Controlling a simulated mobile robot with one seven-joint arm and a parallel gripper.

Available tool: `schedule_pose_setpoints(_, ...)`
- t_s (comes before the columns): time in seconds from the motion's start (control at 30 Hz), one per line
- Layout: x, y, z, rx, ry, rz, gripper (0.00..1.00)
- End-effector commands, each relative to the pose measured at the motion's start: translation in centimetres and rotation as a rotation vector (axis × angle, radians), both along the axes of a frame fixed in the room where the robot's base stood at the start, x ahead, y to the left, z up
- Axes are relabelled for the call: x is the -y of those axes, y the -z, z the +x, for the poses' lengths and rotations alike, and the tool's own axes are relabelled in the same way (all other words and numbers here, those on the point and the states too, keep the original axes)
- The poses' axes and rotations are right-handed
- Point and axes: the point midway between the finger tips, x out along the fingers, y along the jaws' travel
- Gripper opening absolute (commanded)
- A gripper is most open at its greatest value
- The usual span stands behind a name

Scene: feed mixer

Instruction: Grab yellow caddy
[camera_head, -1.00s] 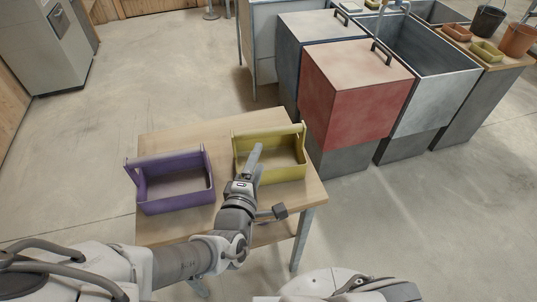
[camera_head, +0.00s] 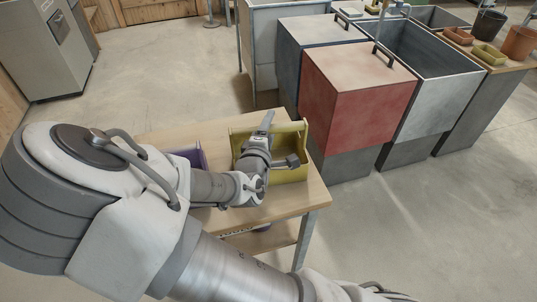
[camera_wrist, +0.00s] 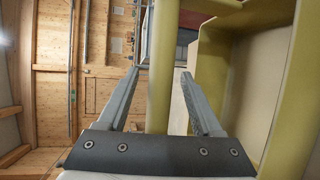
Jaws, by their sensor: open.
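The yellow caddy (camera_head: 302,152) sits on the wooden table, partly hidden behind my arm. My gripper (camera_head: 266,122) is over the caddy, at its handle bar. In the wrist view, my gripper (camera_wrist: 160,76) is open, with one finger on each side of the yellow handle bar (camera_wrist: 162,60). The bar runs between the fingers, and I see a gap on either side of it. The caddy's end panel and walls fill the right of that view.
The purple caddy (camera_head: 195,157) is on the left of the table (camera_head: 290,201), mostly hidden by my arm. A red-fronted bin (camera_head: 355,100) stands just beyond the table's right side. Open floor (camera_head: 430,220) lies to the right.

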Motion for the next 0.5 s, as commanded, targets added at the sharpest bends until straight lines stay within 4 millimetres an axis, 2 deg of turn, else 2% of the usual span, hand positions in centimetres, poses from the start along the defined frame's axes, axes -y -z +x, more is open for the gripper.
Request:
schedule_pose_setpoints(0.1, 0.4, 0.4, 1.5, -0.001, 0.002, 0.001, 0.67)
schedule_pose_setpoints(0.2, 0.6, 0.5, 2.2, -0.001, 0.002, 0.001, 0.67)
schedule_pose_setpoints(0.43, 0.5, 0.5, 2.3, -0.001, 0.000, 0.000, 0.67)
schedule_pose_setpoints(0.47, 0.5, 0.5, 2.3, -0.001, 0.000, 0.000, 0.65)
schedule_pose_setpoints(0.5, 0.5, 0.5, 2.3, -0.001, 0.000, 0.000, 0.58)
